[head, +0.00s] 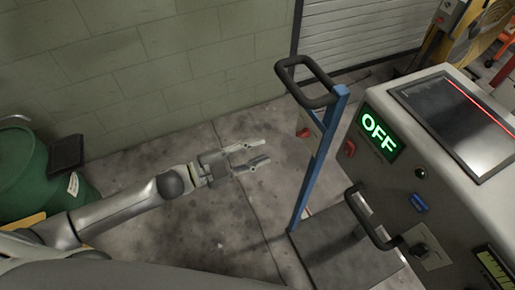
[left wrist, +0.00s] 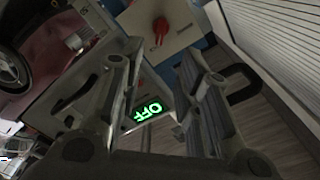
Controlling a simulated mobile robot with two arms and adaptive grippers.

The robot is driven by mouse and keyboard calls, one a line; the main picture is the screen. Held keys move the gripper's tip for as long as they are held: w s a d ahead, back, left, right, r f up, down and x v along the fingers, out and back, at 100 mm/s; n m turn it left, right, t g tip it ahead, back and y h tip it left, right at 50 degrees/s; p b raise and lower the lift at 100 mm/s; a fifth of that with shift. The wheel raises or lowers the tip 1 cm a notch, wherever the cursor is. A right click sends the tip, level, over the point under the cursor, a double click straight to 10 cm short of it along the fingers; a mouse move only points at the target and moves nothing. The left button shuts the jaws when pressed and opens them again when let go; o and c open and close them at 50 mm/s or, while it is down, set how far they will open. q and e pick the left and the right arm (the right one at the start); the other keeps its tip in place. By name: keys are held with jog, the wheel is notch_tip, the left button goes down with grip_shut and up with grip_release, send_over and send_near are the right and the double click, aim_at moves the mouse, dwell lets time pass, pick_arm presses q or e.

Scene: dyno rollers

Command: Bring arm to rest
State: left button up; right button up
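My left arm (head: 130,206) reaches in from the left in the head view. My left gripper (head: 262,154) is open and empty, with its two fingers apart above the concrete floor. It is left of the blue post and touches nothing. In the left wrist view the open fingers (left wrist: 160,100) frame the green OFF display (left wrist: 147,111) from a distance. The OFF display also shows on the machine in the head view (head: 378,133). My right gripper is in neither view.
The grey control machine (head: 440,200) stands at the right. A blue post (head: 319,160) with a black handle (head: 305,80) stands between it and my gripper. A green barrel (head: 25,175) is at the far left. A block wall and a roller shutter (head: 365,30) close the back.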

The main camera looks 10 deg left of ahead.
pick_arm(q)
jog(key=w+a+f+n+t+y, duration=0.15)
jog(key=a+f+n+y, duration=0.3)
jog(key=f, duration=0.45)
jog(key=w+a+f+n+y, duration=0.25)
jog(key=a+f, duration=0.25)
jog(key=f, duration=0.4)
jog(key=s+a+f+n+g+y, duration=0.1)
jog(key=s+a+f+n+y, duration=0.25)
jog(key=f, duration=0.45)
jog(key=s+a+f+n+g+y, duration=0.25)
jog(key=s+f, duration=0.25)
jog(key=f, duration=0.3)
jog(key=s+f+n+g, duration=0.1)
jog(key=s+f, duration=0.4)
jog(key=s, duration=0.6)
jog(key=s+d+f+n+g+y, duration=0.1)
jog(key=s+f+g, duration=0.3)
jog(key=s, duration=0.7)
jog(key=s+f+n+g, duration=0.2)
jog(key=s+f, duration=0.5)
jog(key=s, duration=0.4)
jog(key=shift+s+d+f+n+g+y, duration=0.2)
jog(key=shift+s+f+n+g+y, duration=0.1)
jog(key=shift+f, duration=0.1)
